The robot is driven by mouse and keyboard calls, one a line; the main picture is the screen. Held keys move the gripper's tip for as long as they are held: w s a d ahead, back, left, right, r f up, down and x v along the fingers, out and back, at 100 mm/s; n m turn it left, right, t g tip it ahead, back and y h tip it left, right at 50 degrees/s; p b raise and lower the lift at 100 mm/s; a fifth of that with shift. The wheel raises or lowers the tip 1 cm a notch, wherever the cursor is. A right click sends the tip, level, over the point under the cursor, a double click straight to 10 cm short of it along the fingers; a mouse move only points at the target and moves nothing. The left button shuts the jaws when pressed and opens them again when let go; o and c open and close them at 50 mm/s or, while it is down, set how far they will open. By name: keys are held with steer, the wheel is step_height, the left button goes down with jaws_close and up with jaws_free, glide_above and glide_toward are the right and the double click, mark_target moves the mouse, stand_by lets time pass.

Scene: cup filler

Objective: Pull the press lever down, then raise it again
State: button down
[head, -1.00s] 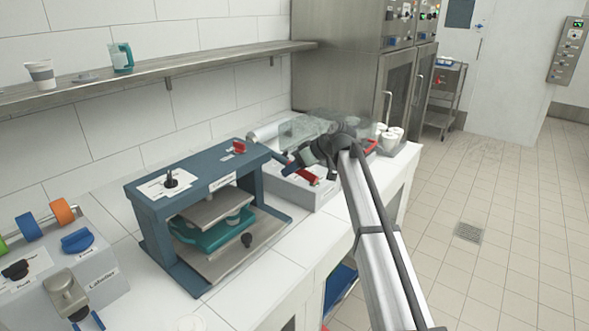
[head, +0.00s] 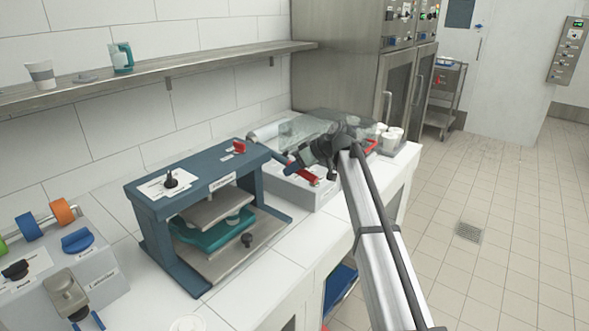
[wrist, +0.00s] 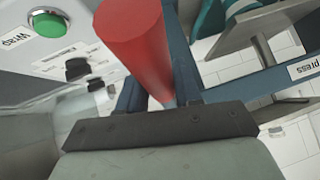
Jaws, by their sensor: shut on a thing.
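The press (head: 215,185) is a dark blue frame on the white counter, with a grey plate (head: 207,210) above a teal holder (head: 205,237). The lever's red handle (head: 309,177) shows at the press's right side, low beside my gripper. The red handle also fills the upper middle of the wrist view (wrist: 133,38). My gripper (head: 302,160) is at the lever and shut on it. In the wrist view, the dark gripper edge (wrist: 160,127) crosses just below the handle. The fingertips' contact with the lever is partly hidden.
A grey box with a green button (wrist: 47,22) and black knobs stands close by the gripper. Another grey box with rollers (head: 75,260) is left of the press. White cups (head: 391,137) stand behind my arm. The floor at right is clear.

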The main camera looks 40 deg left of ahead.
mark_target(290, 162)
steer(key=shift+r, duration=0.1)
steer(key=shift+r+h, duration=0.5)
steer(key=shift+r, duration=0.3)
steer(key=r+h, duration=0.1)
steer(key=r, duration=0.1)
steer(key=r+h, duration=0.2)
steer(key=r, duration=0.1)
steer(key=r+h, duration=0.2)
steer(key=r, duration=0.1)
steer(key=shift+w+a+m, duration=0.1)
steer(key=shift+a+m, duration=0.2)
steer(key=shift+a, duration=0.1)
steer(key=shift+a+r+h, duration=0.2)
steer(key=shift+r+h, duration=0.3)
steer(key=shift+r, duration=0.2)
steer(key=shift+a+r+h, duration=0.2)
steer(key=shift+r+h, duration=0.3)
steer(key=shift+r, duration=0.15)
steer(key=c, duration=0.8)
jaws_free()
steer(key=shift+c, duration=0.2)
steer(key=shift+f, duration=0.15)
